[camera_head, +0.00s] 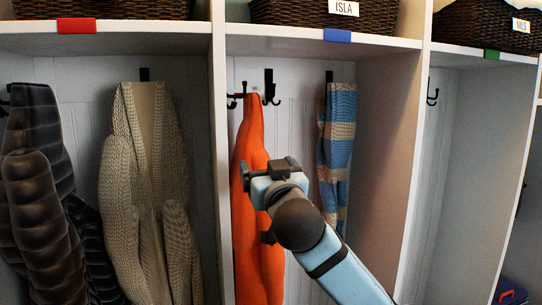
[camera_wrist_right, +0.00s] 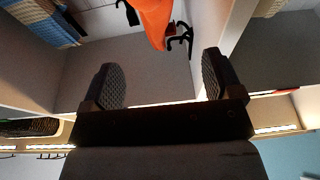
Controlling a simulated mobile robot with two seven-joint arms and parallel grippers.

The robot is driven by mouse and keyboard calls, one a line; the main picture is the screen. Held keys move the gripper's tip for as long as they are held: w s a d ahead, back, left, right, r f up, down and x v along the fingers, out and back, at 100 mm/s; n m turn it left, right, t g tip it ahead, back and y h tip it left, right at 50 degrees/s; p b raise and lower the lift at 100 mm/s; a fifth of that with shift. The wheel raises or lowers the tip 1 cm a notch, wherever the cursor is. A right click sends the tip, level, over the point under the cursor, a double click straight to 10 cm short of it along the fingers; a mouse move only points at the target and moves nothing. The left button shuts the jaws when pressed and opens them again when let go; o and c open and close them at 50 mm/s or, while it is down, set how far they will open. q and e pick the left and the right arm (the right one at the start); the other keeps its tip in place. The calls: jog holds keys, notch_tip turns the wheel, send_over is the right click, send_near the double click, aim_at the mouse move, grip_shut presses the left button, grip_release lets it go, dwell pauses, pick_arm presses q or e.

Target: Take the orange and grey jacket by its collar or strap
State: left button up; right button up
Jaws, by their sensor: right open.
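The orange jacket (camera_head: 262,240) hangs from a black hook in the middle cubby; I see no grey on it. My right gripper (camera_head: 268,172) is in front of the jacket's upper part and hides some of it. In the right wrist view the gripper (camera_wrist_right: 160,80) is open, with nothing between its two dark fingers. There the jacket (camera_wrist_right: 155,18) shows at the top edge, beyond the fingertips and apart from them. Its collar or strap cannot be made out clearly. My left gripper is not in view.
Black hooks (camera_head: 269,86) line the cubby's back wall. A blue and tan striped cloth (camera_head: 338,140) hangs to the right of the jacket. A beige knitted cardigan (camera_head: 150,190) and a dark quilted coat (camera_head: 38,200) hang left of the divider (camera_head: 220,150). A shelf with baskets (camera_head: 325,15) runs above.

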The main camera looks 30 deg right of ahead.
notch_tip(320, 180, up, 3)
jog(key=p, duration=0.2)
send_near(256, 125)
jog(key=shift+m+h, duration=0.4)
jog(key=x, duration=0.7)
jog(key=shift+w+a, duration=0.1)
jog(key=shift+f, duration=0.1)
grip_shut()
jog(key=shift+o, duration=0.8)
grip_release()
